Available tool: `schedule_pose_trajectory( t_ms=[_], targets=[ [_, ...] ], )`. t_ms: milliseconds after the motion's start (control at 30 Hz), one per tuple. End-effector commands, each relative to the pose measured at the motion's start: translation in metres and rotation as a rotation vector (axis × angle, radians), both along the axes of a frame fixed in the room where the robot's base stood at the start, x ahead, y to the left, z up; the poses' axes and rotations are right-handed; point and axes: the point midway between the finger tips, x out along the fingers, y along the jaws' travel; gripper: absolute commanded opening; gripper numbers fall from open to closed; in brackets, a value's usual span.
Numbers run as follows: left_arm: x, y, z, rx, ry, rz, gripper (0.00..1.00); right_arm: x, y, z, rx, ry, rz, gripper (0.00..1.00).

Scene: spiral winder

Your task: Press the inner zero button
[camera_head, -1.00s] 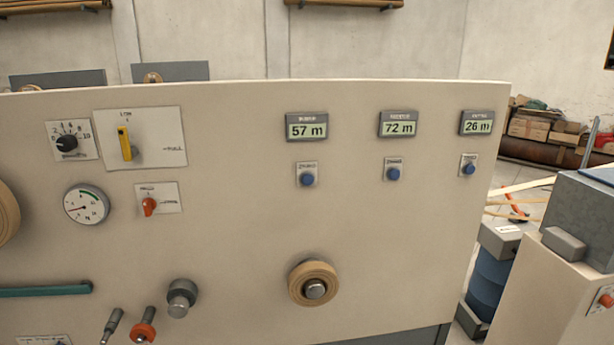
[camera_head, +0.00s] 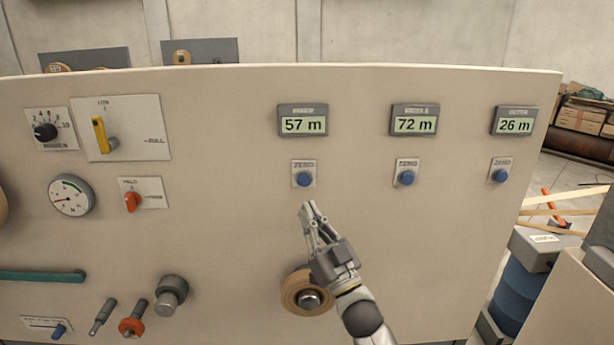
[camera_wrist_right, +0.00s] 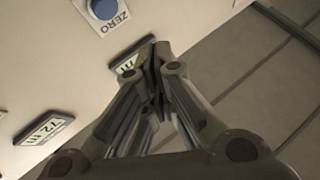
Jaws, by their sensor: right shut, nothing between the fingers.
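The inner zero button (camera_head: 303,179) is a blue round button on a small plate marked ZERO. It sits below the display marked INNER (camera_head: 303,120), which reads 57 m. My right gripper (camera_head: 309,207) is shut and empty, with its fingertips just below this button in the head view; I see no contact. In the right wrist view a blue ZERO button (camera_wrist_right: 103,8) shows at the top edge, left of and apart from the shut fingertips (camera_wrist_right: 155,48). My left gripper is not in view.
The middle zero button (camera_head: 406,178) and outer zero button (camera_head: 499,176) sit to the right. A tape roll on a spindle (camera_head: 303,293) is partly behind my right gripper. An orange-red knob (camera_head: 132,202) and a yellow lever (camera_head: 100,134) are at the left. The panel between is flat.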

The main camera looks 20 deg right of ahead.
Motion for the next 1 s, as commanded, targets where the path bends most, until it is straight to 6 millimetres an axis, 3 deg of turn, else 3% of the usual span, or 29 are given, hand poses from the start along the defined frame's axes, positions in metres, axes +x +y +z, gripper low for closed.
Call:
schedule_pose_trajectory(
  t_ms=[133, 567, 767, 1000],
  targets=[
    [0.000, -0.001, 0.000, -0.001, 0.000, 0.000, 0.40, -0.005, 0.001, 0.017, 0.003, -0.037, 0.008, 0.00],
    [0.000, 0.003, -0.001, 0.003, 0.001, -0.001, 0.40, -0.003, 0.000, 0.018, 0.002, -0.041, 0.010, 0.00],
    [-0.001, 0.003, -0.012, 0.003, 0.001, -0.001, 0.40, 0.015, -0.005, 0.017, 0.000, -0.043, 0.008, 0.00],
    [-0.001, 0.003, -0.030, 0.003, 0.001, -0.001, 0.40, 0.049, -0.014, 0.015, 0.002, -0.042, 0.008, 0.00]
  ],
)
